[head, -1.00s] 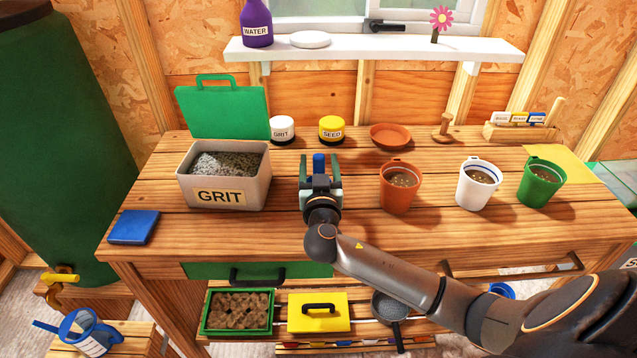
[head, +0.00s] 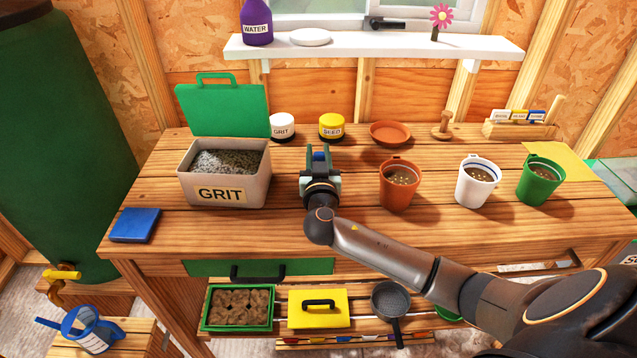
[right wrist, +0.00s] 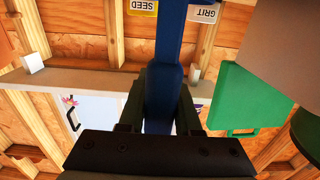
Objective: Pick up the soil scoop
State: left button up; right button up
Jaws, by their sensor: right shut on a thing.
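The soil scoop (head: 319,156) shows as a small blue piece between the fingers of my right gripper (head: 320,165), above the middle of the workbench. In the right wrist view its blue shaft (right wrist: 168,60) runs up between the two dark fingers of the gripper (right wrist: 160,105). My right gripper is shut on it. The rest of the scoop is hidden by the gripper and wrist, and I cannot tell whether it touches the bench. My left gripper is not in view.
The grit box (head: 224,191) with its raised green lid stands left of the gripper. An orange pot (head: 399,190), a white pot (head: 476,187) and a green pot (head: 539,185) stand to the right. Grit (head: 283,127) and seed (head: 331,126) jars stand behind. The front of the bench is mostly clear.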

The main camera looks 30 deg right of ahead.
grip_shut()
